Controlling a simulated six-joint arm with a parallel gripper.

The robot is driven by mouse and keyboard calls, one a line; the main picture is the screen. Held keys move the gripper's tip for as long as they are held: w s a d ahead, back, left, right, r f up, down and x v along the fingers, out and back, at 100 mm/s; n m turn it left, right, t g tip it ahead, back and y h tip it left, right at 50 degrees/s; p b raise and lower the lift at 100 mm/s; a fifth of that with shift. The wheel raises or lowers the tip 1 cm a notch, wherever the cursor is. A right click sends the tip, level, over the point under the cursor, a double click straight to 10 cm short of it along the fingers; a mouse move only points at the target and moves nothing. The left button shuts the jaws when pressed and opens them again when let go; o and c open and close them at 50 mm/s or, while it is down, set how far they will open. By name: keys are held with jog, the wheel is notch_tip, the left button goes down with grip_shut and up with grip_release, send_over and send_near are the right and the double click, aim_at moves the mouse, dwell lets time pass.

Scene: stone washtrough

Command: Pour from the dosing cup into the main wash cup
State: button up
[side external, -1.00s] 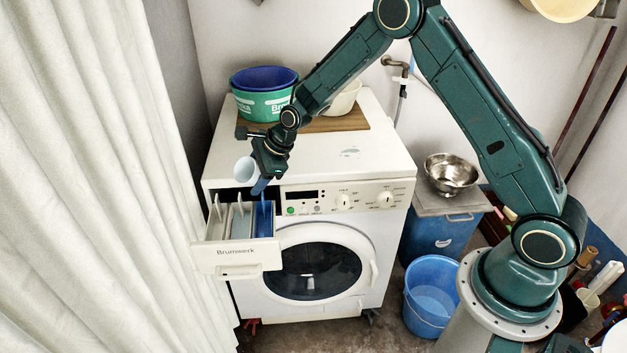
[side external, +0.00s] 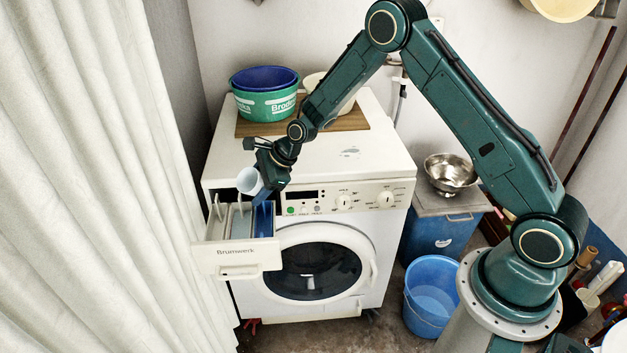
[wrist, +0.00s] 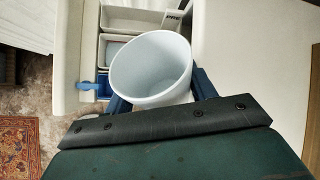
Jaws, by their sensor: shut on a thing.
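My gripper (side external: 259,192) is shut on the white dosing cup (side external: 249,180), above the open detergent drawer (side external: 236,256). In the wrist view the cup (wrist: 140,66) sits between my two blue fingers (wrist: 158,98). Its mouth faces the camera and I see a pale inside; no contents can be made out. The drawer has a left compartment, a pale middle compartment (side external: 240,226) and a blue right compartment (side external: 264,224). The wrist view shows "PRE" lettering by the far compartment. I cannot read a main wash label. The cup hides part of the drawer.
The white washing machine (side external: 350,158) carries a wooden board (side external: 350,122) with a green basin (side external: 266,104) and a pale bowl. A curtain (side external: 90,180) hangs close left of the drawer. A steel bowl (side external: 450,172) and a blue bucket (side external: 431,300) stand right.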

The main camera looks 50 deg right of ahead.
aim_at(254, 170)
jog(key=shift+y, duration=0.5)
jog(key=shift+r, duration=2.45)
jog(key=shift+f, duration=2.45)
jog(key=shift+y, duration=0.3)
jog(key=shift+a+f+m+t+y, duration=0.15)
jog(key=shift+m+t+y, duration=0.35)
jog(key=shift+y, duration=0.6)
